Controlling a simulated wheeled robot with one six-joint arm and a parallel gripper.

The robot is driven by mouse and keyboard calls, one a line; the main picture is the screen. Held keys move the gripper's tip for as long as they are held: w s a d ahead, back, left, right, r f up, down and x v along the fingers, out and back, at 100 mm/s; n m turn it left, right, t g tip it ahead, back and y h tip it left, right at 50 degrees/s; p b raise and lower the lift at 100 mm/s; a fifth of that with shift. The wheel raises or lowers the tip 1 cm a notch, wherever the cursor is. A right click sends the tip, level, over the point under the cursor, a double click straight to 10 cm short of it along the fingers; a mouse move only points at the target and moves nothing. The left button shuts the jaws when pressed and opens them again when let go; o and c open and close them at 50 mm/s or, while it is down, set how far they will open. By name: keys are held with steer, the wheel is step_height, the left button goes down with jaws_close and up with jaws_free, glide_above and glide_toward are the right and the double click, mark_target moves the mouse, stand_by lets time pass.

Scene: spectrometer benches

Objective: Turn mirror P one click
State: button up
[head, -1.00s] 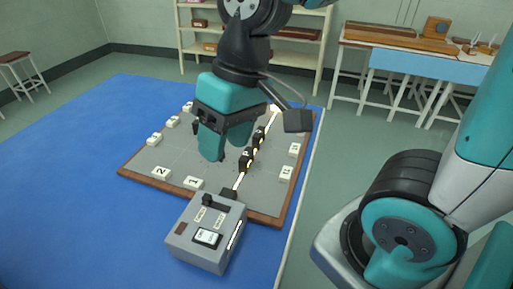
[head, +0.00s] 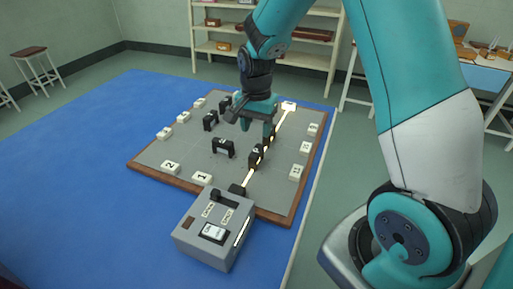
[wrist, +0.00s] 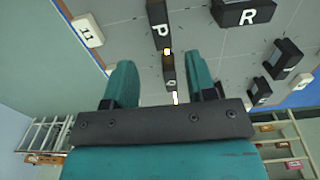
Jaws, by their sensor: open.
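Mirror P (head: 256,155) is a black block on the grey board, on the bright beam line. In the wrist view, mirror P (wrist: 158,22) shows its white letter at the top, beyond my fingertips. My gripper (head: 257,128) is open above the board, on the far side of P. In the wrist view its two teal fingers (wrist: 158,65) are apart, with nothing seen held between them. Mirror Q (wrist: 168,79) appears in the gap between the fingers, lower in the picture than P. Whether a finger touches Q cannot be told.
Mirror R (head: 222,147) stands left of P, and it also shows in the wrist view (wrist: 245,14). More black blocks stand farther back. Numbered white tiles line the board (head: 150,177). A grey switch box (head: 213,232) stands at the near edge.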

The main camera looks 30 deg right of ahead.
mark_target(256, 150)
step_height(256, 150, down, 8)
steer(key=shift+r, duration=0.1)
steer(key=c, duration=0.9)
steer(key=shift+n, duration=0.4)
steer(key=n+p, duration=0.1)
steer(key=n, duration=0.2)
steer(key=shift+n, duration=2.5)
